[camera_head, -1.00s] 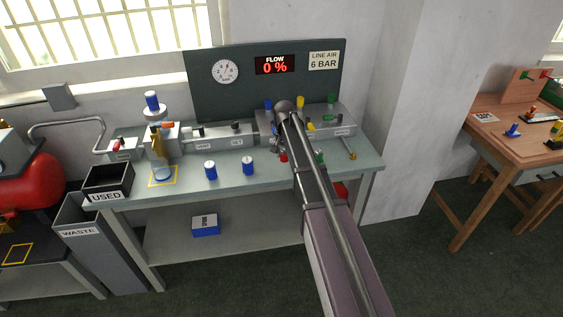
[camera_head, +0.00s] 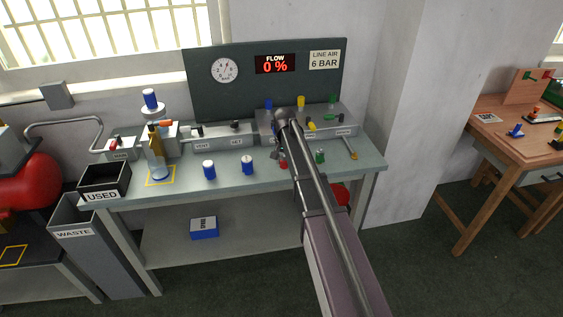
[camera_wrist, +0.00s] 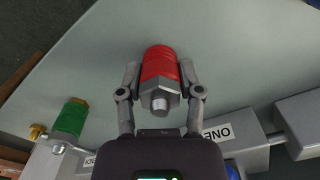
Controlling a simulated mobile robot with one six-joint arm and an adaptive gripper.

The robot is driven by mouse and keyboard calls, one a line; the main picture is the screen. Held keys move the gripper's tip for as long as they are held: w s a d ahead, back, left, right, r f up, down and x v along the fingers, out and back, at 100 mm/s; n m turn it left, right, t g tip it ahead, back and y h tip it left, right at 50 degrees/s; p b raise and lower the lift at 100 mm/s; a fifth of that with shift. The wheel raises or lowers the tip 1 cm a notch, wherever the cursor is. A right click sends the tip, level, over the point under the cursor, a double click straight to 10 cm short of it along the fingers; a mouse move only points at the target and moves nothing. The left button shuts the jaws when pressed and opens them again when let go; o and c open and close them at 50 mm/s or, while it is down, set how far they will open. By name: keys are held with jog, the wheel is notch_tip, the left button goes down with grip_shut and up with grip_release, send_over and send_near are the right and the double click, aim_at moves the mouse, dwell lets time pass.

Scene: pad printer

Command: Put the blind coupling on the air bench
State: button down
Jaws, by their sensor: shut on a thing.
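My gripper (camera_wrist: 160,85) is shut on a red coupling (camera_wrist: 160,63) in the wrist view, one finger on each side. The coupling has a ribbed red body, a grey hex collar and a short metal tip that points toward the camera. In the head view my arm covers most of the gripper, and only a speck of red shows beside it. The air bench (camera_head: 225,180) has a grey top that fills much of the wrist view. I cannot tell whether the coupling touches the bench top.
A green coupling (camera_wrist: 72,117) stands near the grey manifold (camera_wrist: 240,150). The front middle of the bench top is clear.

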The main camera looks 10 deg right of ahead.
aim_at(284, 157)
jog(key=shift+c, duration=1.3)
grip_release()
notch_tip(284, 157, up, 12)
jog(key=p, duration=1.2)
jog(key=shift+r, duration=0.1)
jog(key=shift+s, duration=0.15)
jog(key=s+n, duration=0.6)
jog(key=s, duration=2.2)
jog(key=shift+s+a, duration=0.4)
jog(key=shift+a, duration=0.05)
